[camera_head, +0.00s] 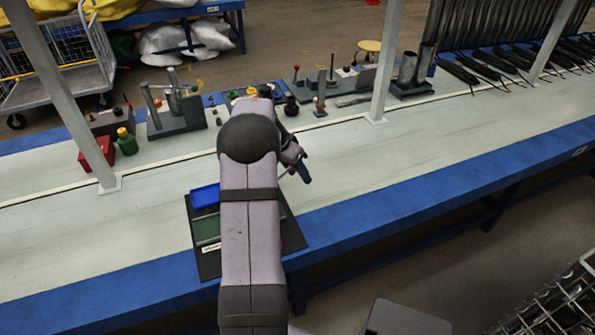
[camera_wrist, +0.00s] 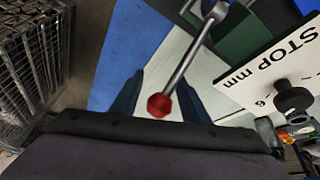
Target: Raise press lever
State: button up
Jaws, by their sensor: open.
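The press lever (camera_wrist: 190,60) is a bare metal rod with a red knob (camera_wrist: 159,105) at its end, seen in the wrist view. The rod runs from the knob up to a metal pivot at the top of the picture. My gripper (camera_wrist: 158,92) is open, with one dark blue finger on each side of the red knob. I see a gap to both fingers and cannot tell how deep the knob sits between them. In the head view my gripper (camera_head: 303,172) is at the table's front side, and my arm hides most of the press and lever.
A white "STOP mm" plate (camera_wrist: 275,62) with a black knob (camera_wrist: 294,97) stands right of the lever. In the head view a black base plate (camera_head: 290,238) carries a blue bin (camera_head: 204,197). Tools and fixtures line the back. The bench right of my gripper is clear.

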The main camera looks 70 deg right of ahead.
grip_shut()
jog(key=shift+w+b, duration=0.1)
jog(key=shift+b, duration=0.55)
jog(key=r+g+h+b, duration=0.1)
jog(key=b, duration=0.3)
jog(key=w+a+r+g+h+b, duration=0.1)
jog(key=b, duration=0.3)
jog(key=w+a+r+g+h+b, duration=0.1)
jog(key=h+b, duration=0.1)
jog(key=b, duration=0.2)
jog(key=shift+w+r+g+b, duration=0.1)
jog(key=shift+r+g+b, duration=0.1)
jog(key=shift+g+b, duration=0.2)
jog(key=w+a+r+g+h+b, duration=0.2)
jog(key=g+h+b, duration=0.1)
jog(key=b, duration=0.5)
jog(key=shift+w+a+r+n, duration=0.25)
jog(key=shift+a+r+n, duration=0.05)
jog(key=shift+a, duration=0.05)
jog(key=shift+w+a+r+g+h+b, duration=0.4)
jog(key=shift+r+g+h+b, duration=0.15)
jog(key=shift+b, duration=0.65)
jog(key=shift+h, duration=0.25)
